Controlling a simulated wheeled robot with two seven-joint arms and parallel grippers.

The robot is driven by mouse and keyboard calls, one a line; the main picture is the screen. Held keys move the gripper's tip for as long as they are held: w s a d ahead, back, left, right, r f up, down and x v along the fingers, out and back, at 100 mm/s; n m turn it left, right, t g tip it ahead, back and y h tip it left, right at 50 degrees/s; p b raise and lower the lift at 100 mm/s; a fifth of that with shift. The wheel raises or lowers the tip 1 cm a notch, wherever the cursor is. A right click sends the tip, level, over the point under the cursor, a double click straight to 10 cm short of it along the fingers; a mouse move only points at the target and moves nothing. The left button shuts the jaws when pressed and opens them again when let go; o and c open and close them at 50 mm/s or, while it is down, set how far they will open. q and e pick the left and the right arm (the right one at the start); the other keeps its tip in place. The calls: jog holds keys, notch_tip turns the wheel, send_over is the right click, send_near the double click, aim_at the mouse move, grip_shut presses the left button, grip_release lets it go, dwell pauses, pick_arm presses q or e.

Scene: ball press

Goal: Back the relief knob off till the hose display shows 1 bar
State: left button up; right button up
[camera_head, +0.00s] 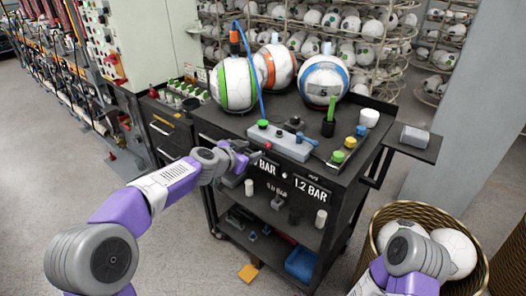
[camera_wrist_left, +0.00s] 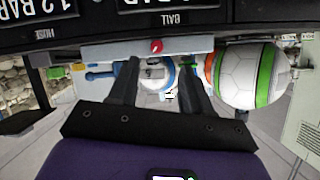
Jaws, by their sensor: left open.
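A grey valve box (camera_head: 282,140) sits at the cart's front edge, with a green button and a black lever on top. A small red knob (camera_head: 267,147) is on its front face; it also shows in the left wrist view (camera_wrist_left: 156,46). I take it for the relief knob. The hose display (camera_head: 310,188) reads 1.2 BAR. The ball display (camera_head: 263,167) is partly hidden by my left gripper (camera_head: 240,152). That gripper is open and empty before the box; in the wrist view (camera_wrist_left: 157,82) the knob lies in line with the gap, beyond the fingertips. My right gripper is out of view.
Several balls, including a green-striped ball (camera_head: 234,84), stand behind the box on the black cart (camera_head: 205,120). A blue hose (camera_head: 252,70) arches down to the box. Coloured knobs (camera_head: 350,142) sit to its right. A ball basket (camera_head: 375,225) stands at lower right.

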aim_at(267, 146)
pick_arm(q)
jog(key=shift+d+p+x, duration=0.15)
jog(key=shift+p+x, duration=0.3)
jog(key=shift+x, duration=1.45)
jog(key=shift+d+p+x, duration=0.15)
jog(key=shift+p+x, duration=0.25)
jog(key=shift+x, duration=1.5)
jog(key=shift+s+r, duration=0.1)
jog(key=shift+r, duration=0.1)
jog(key=shift+a, duration=0.1)
grip_shut()
